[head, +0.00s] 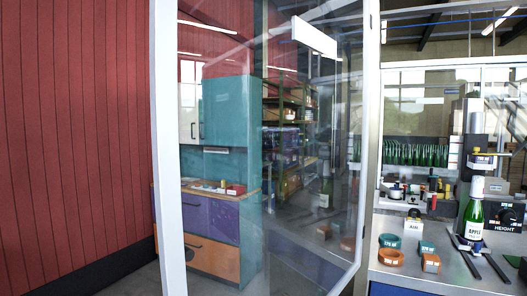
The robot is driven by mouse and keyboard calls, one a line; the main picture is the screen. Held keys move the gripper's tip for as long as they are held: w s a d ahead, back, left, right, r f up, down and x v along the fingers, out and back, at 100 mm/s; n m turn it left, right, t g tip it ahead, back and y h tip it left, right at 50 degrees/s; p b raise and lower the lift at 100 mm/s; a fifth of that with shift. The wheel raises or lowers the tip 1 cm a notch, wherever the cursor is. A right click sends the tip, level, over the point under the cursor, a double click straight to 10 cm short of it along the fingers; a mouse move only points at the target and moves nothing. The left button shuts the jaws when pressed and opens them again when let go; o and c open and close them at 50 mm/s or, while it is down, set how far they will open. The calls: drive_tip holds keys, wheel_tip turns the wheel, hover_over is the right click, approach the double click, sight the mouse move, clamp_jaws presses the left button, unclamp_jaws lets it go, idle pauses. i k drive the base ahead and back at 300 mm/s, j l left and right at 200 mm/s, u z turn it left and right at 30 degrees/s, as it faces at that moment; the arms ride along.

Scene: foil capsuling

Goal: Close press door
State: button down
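The press door (308,150) is a large clear panel with a pale frame, and it fills the middle of the head view. It stands swung out towards me, seen at a slant, with the press's work area open to view on its right. A white bar-like handle (313,36) sits high on the panel. A green bottle (474,212) with a white cap and an apple label stands upright at the press (474,125) on the right. My gripper is not in view.
The metal worktop (400,262) holds orange and teal rings (391,257), a small AIR sign (413,226) and a black HEIGHT dial (505,217). Several green bottles (415,154) stand behind. A red panelled wall (70,130) is on the left. Cabinets show through the door.

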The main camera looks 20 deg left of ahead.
sight(173, 254)
drive_tip(key=j, duration=1.25)
drive_tip(key=i+j, duration=0.65)
drive_tip(key=i+z, duration=0.05)
drive_tip(key=i, duration=0.1)
